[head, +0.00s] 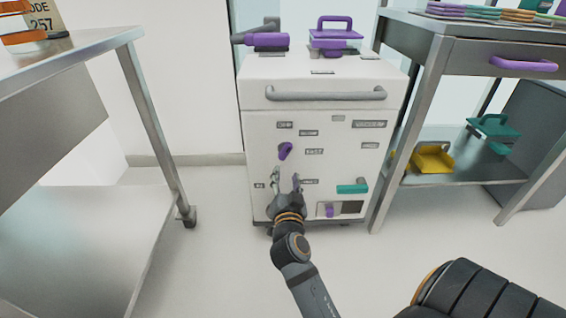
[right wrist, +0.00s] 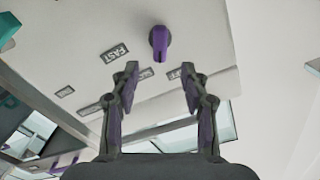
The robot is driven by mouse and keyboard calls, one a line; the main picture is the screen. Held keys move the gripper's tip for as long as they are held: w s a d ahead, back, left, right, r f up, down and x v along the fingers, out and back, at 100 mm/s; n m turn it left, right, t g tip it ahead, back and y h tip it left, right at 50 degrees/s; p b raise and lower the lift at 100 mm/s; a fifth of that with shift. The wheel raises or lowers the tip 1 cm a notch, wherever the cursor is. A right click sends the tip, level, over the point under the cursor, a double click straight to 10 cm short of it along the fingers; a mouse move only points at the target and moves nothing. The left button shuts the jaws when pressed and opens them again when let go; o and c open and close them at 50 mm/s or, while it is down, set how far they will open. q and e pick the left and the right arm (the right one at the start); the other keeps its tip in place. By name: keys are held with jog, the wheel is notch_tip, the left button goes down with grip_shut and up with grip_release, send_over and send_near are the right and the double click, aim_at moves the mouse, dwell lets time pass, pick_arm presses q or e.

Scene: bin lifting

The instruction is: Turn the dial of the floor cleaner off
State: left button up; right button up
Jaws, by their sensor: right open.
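The floor cleaner (head: 262,205) is a white box-shaped cabinet standing on the floor in the middle of the head view. Its purple dial (head: 285,150) sits on the front panel among small grey labels, tilted a little. My right gripper (head: 285,178) is open just below the dial, its two fingers pointing up at the panel. In the right wrist view the dial (right wrist: 159,42) lies ahead of and between the open fingertips (right wrist: 159,72), with nothing between them. A "FAST" label (right wrist: 115,53) is left of it; labels near the fingertips are partly hidden. My left gripper is out of view.
A grey bar handle (head: 325,94) crosses the cleaner's upper front. A teal handle (head: 352,189) and a purple knob (head: 329,211) are lower right. Metal tables stand left (head: 70,57) and right (head: 425,22). A yellow dustpan (head: 433,160) lies on the right table's shelf.

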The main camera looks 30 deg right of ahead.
aim_at(285, 155)
jog(key=b+x, duration=0.2)
jog(key=x, duration=0.8)
jog(key=shift+w, duration=0.15)
grip_shut()
